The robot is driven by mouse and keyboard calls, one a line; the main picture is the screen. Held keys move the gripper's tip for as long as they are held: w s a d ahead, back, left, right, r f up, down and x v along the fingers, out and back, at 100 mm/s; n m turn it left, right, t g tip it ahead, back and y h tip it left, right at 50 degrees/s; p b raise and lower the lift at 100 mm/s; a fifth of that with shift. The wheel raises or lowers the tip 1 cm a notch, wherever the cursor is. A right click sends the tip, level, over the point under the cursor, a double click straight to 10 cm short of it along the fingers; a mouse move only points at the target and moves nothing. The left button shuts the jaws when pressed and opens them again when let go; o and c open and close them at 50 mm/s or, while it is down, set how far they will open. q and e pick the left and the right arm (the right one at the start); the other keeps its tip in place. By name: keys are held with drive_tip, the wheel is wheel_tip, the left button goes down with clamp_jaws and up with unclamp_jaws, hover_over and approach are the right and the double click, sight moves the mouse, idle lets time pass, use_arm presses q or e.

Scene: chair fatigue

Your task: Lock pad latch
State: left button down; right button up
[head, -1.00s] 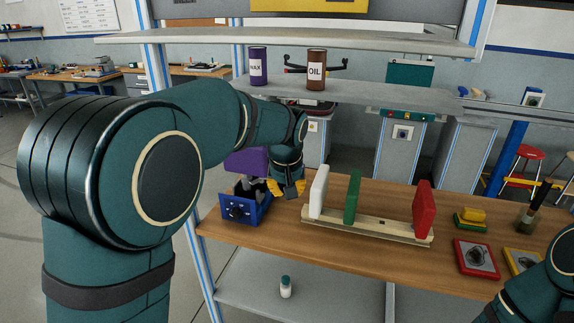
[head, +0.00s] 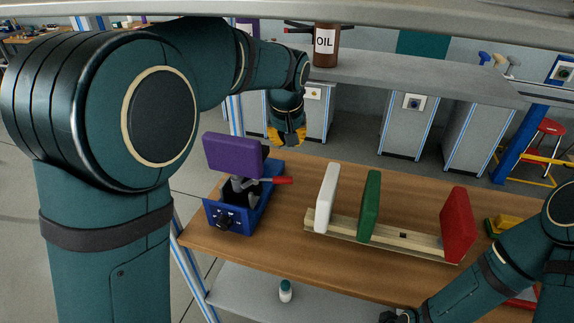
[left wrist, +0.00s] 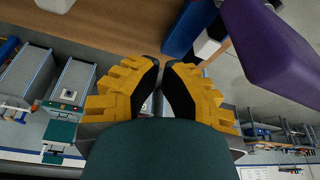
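The blue fixture (head: 262,208) sits at the left end of the wooden table, with a dark knob (head: 226,221) on its front. Its purple pad (head: 232,154) stands raised above it. A red-handled lever (head: 268,181) sticks out to the right under the pad. My left gripper (head: 287,141) hangs behind and above the fixture, apart from it and empty. In the left wrist view its fingers (left wrist: 161,64) nearly meet, with a narrow gap, and the purple pad (left wrist: 268,52) is at upper right. My right gripper (head: 398,315) is mostly cut off at the bottom edge.
A wooden rack (head: 403,245) holds a white pad (head: 327,198), a green pad (head: 370,206) and a red pad (head: 458,224), right of the fixture. A shelf (head: 420,80) with an oil bottle (head: 326,46) is behind. The wooden table (head: 288,178) is bare between fixture and rack.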

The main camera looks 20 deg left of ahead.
use_arm(q)
wheel_tip(320, 180, down, 9)
drive_tip(key=b, duration=0.3)
drive_tip(key=shift+s, duration=0.4)
use_arm(e)
drive_tip(key=shift+w+f, duration=0.2)
drive_tip(key=shift+f, duration=0.65)
drive_tip(key=shift+w+f, duration=0.15)
drive_tip(key=shift+f, duration=0.65)
use_arm(q)
drive_tip(key=shift+r, duration=0.1)
